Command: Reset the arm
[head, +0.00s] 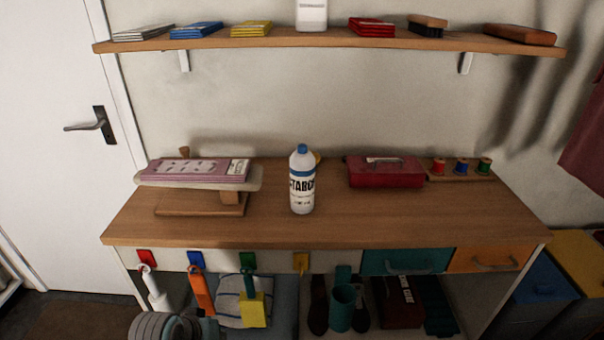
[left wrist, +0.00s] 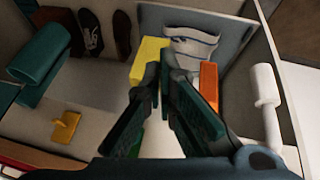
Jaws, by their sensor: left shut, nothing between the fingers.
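My left gripper (left wrist: 160,72) shows in the left wrist view with its two dark fingers converging at the tips, shut with nothing between them. Beyond the fingertips are a yellow tool head (left wrist: 150,58) and a striped folded towel (left wrist: 192,40); I cannot tell whether the fingers touch either. In the head view, a grey ribbed part of my arm shows at the bottom left, in front of the bench. My right gripper is in neither view.
A wooden bench (head: 340,232) bears a blue-capped bottle (head: 302,185), a dark red box (head: 386,173) and an ironing-board-like stand (head: 205,203). A teal cylinder (head: 342,308) is farther right.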

